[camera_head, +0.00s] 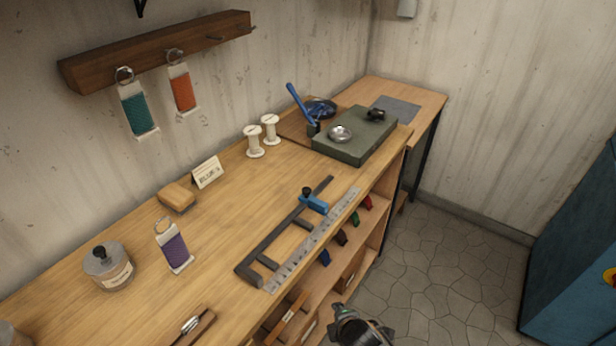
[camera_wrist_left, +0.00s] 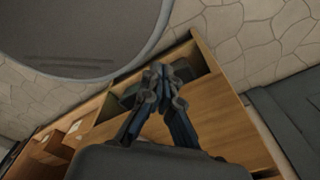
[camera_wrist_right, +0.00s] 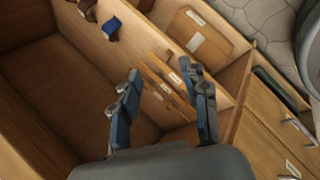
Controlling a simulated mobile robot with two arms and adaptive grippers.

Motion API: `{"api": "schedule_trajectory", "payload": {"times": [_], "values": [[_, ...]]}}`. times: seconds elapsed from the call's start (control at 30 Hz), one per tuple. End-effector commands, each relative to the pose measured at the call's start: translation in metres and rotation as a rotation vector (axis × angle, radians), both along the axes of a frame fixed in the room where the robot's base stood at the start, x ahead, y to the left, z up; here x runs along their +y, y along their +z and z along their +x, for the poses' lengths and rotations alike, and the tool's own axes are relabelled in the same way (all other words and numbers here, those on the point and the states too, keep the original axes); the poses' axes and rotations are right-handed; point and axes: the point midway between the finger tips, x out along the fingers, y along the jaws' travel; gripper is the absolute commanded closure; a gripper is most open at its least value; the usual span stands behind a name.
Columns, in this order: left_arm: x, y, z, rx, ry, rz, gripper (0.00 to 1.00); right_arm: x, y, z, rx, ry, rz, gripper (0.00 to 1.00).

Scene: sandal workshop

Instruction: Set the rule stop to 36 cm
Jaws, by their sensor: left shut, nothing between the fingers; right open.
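The steel rule (camera_head: 310,240) lies along the front edge of the wooden bench, its fine marks too small to read. A dark rail (camera_head: 270,249) runs beside it. The blue stop (camera_head: 315,204) with a black knob sits on the rail towards its far end, its arm reaching towards the rule. No gripper touches it. My left gripper (camera_wrist_left: 160,75) is shut and empty, above wooden compartments in the left wrist view. My right gripper (camera_wrist_right: 160,76) is open and empty, over the shelf compartments in the right wrist view. Part of one of my arms shows at the bottom of the head view.
A green-grey block (camera_head: 355,137) with a metal bowl stands at the bench's far end, near two white spools (camera_head: 262,137). A purple cord card (camera_head: 174,247), lidded jar (camera_head: 108,267) and wooden block (camera_head: 177,197) lie left. Open shelves (camera_head: 345,250) are below the front edge.

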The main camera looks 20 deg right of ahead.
Motion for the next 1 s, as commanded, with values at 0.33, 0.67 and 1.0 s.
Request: {"api": "schedule_trajectory", "payload": {"times": [0.33, 0.67, 1.0], "values": [[0.002, 0.04, -0.003, 0.003, -0.001, 0.003, 1.0, 0.014, 0.222, 0.078, -0.247, 0.628, -0.695, 0.55], [0.001, 0.043, 0.007, -0.012, 0.0, 0.0, 1.0, 0.025, 0.277, 0.117, -0.292, 0.954, -1.213, 0.55], [0.0, 0.048, 0.007, -0.012, 0.001, -0.002, 1.0, 0.021, 0.264, 0.159, -0.289, 0.97, -1.243, 0.55]]}}
